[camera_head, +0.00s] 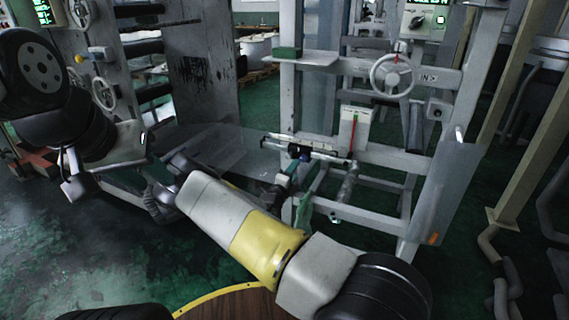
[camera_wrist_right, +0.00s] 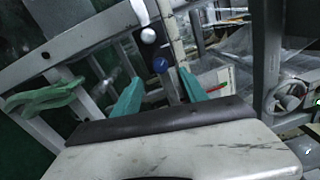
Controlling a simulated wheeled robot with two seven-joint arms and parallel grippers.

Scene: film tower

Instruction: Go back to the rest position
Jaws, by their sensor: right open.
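My right arm reaches up from the bottom right in the head view, with a yellow band on its link. Its gripper (camera_head: 298,174) has green fingers below a horizontal bar with small knobs (camera_head: 304,155) on the machine frame. In the right wrist view the two fingers stand apart (camera_wrist_right: 159,76) and hold nothing. A white knob (camera_wrist_right: 148,36) and a blue knob (camera_wrist_right: 160,65) show beyond the gap, apparently untouched. My left arm comes in at the left.
The grey machine frame (camera_head: 287,110) with a handwheel (camera_head: 391,75) stands ahead. Another machine with handwheels (camera_head: 104,93) stands behind my left arm. Yellowish posts (camera_head: 541,145) rise at right. Green floor (camera_head: 120,270) is bare at lower left.

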